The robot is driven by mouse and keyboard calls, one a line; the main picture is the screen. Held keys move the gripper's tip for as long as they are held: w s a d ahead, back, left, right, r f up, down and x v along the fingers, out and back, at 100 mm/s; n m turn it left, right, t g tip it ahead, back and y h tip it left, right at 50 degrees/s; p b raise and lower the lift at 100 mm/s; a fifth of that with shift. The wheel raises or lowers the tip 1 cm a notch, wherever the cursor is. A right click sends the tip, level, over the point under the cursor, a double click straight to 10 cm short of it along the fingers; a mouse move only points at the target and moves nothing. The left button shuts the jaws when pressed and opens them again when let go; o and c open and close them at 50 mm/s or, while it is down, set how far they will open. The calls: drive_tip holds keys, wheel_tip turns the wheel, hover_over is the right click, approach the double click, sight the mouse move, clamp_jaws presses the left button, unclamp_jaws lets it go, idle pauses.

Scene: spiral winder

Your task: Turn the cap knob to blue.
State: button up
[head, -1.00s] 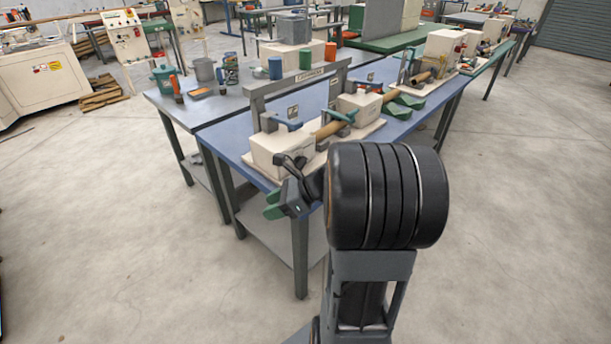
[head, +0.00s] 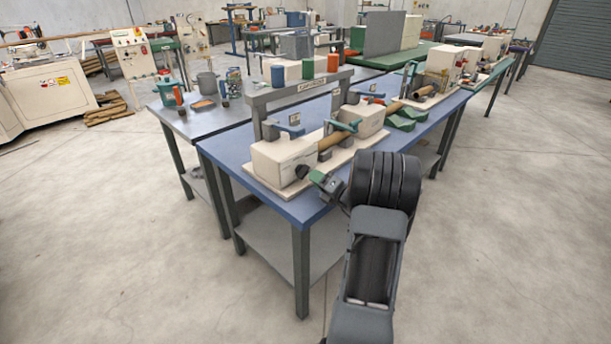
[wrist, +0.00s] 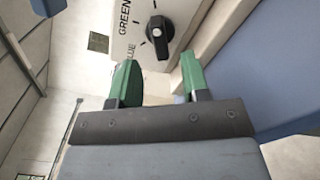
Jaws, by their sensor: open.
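The black cap knob (wrist: 160,36) is on the face of a cream box (wrist: 128,30) in the wrist view. "GREEN" is printed beside it, with a word ending in "UE" below, partly hidden by a green finger. A pale mark shows on the knob; which label it points at I cannot tell. In the head view, the knob (head: 302,171) is on the near end of the cream box (head: 275,163). My gripper (wrist: 159,77) is open, its two green fingers apart and short of the knob, with nothing between them. It also shows in the head view (head: 321,178).
The box stands on a pale board on a blue table (head: 225,150), with a wooden roll (head: 334,140) and a grey frame (head: 300,92) behind. A grey table (head: 190,120) with cans adjoins at left. The floor in front is clear.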

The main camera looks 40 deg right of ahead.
sight(306, 173)
drive_tip(key=shift+w+a, duration=0.25)
drive_tip(key=shift+w, duration=1.05)
drive_tip(key=shift+w+a, duration=0.25)
drive_tip(key=shift+w, duration=1.05)
drive_tip(key=shift+c, duration=0.2)
